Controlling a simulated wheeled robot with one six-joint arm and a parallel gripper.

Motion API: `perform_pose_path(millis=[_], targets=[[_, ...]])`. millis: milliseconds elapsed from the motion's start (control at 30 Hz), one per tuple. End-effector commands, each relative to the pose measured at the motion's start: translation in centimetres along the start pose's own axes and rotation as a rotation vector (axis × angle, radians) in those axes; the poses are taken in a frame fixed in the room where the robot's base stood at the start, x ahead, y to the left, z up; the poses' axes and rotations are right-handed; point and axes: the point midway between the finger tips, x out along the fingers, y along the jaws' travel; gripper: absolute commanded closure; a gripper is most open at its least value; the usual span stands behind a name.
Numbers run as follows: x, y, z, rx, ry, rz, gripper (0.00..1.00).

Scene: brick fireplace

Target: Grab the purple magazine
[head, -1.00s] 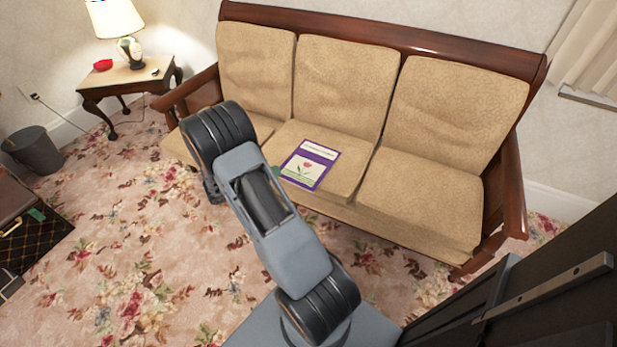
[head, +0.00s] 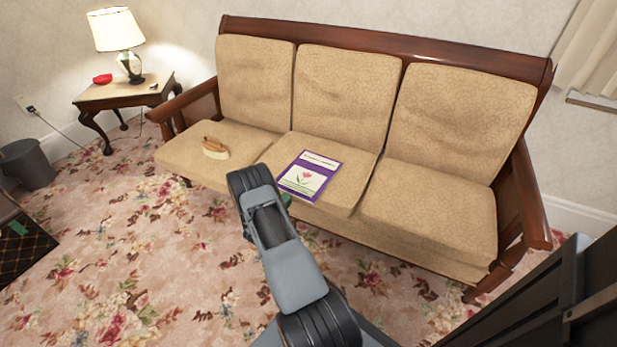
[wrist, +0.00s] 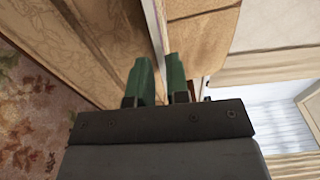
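The purple magazine (head: 310,175) has a white cover panel with a pink flower. It lies flat on the middle seat cushion of the sofa (head: 425,215), near the front edge. In the head view a green fingertip of my gripper (head: 287,199) shows at the magazine's lower left edge; the rest is hidden behind my arm.
A brush-like brown and cream object (head: 215,148) lies on the left cushion. A side table (head: 125,92) with a lamp (head: 117,32) and red dish (head: 102,78) stands left. A grey bin (head: 28,165) and dark patterned bag (head: 22,250) are at far left. Flowered carpet lies open before the sofa.

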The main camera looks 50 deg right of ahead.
Motion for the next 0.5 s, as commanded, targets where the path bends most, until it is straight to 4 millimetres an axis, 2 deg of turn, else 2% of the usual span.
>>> perform_pose_path(millis=[100,333,500], targets=[[0.9,0.0,0.0,0.001,0.0,-0.001,0.84],[1.8,0.1,0.0,0.001,0.001,0.0,0.84],[3.7,0.3,0.0,0.003,0.003,-0.001,0.84]])
